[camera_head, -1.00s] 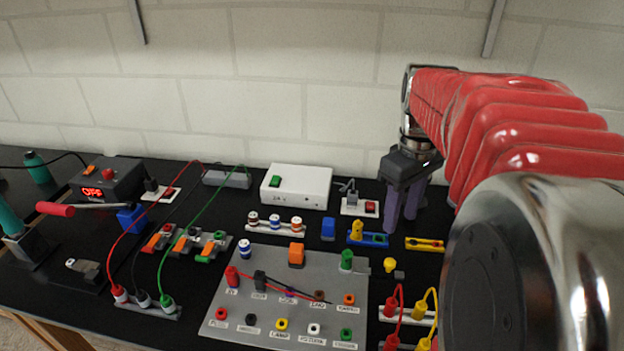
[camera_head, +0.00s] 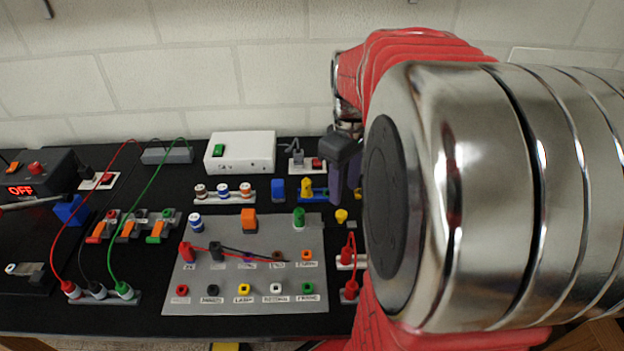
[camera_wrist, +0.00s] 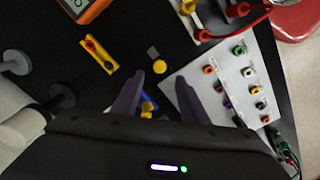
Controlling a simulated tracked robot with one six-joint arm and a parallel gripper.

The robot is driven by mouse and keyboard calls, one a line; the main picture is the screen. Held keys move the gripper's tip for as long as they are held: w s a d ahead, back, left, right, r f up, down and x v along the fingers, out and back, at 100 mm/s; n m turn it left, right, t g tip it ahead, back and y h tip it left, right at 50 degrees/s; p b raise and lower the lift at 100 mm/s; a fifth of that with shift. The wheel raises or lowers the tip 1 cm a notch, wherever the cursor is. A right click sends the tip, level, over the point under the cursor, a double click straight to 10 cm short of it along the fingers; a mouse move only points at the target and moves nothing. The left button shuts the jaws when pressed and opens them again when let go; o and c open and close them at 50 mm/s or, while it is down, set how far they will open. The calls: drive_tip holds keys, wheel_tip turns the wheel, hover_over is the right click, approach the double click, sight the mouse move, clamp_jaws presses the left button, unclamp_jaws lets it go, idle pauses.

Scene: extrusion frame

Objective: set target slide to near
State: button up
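No part bears a readable "target slide" label. One slide-like part is a blue base with a yellow knob (camera_head: 306,187), just left of my gripper (camera_head: 345,198) in the head view. My gripper (camera_wrist: 160,80) is open and empty, pointing down at the bench. The blue base (camera_wrist: 149,101) shows partly between the fingers, its rest hidden by the gripper body.
A yellow round knob (camera_head: 341,215) and a small grey block (camera_head: 351,225) lie near the gripper. A grey socket panel (camera_head: 232,230) with coloured plugs is to the left. A white box (camera_head: 240,153) stands behind. Red cables (camera_head: 349,255) rise at the front.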

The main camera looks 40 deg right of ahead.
sight(342, 213)
wheel_tip(342, 213, down, 8)
drive_tip(key=shift+r, duration=0.1)
idle(0.4)
clamp_jaws()
idle(0.3)
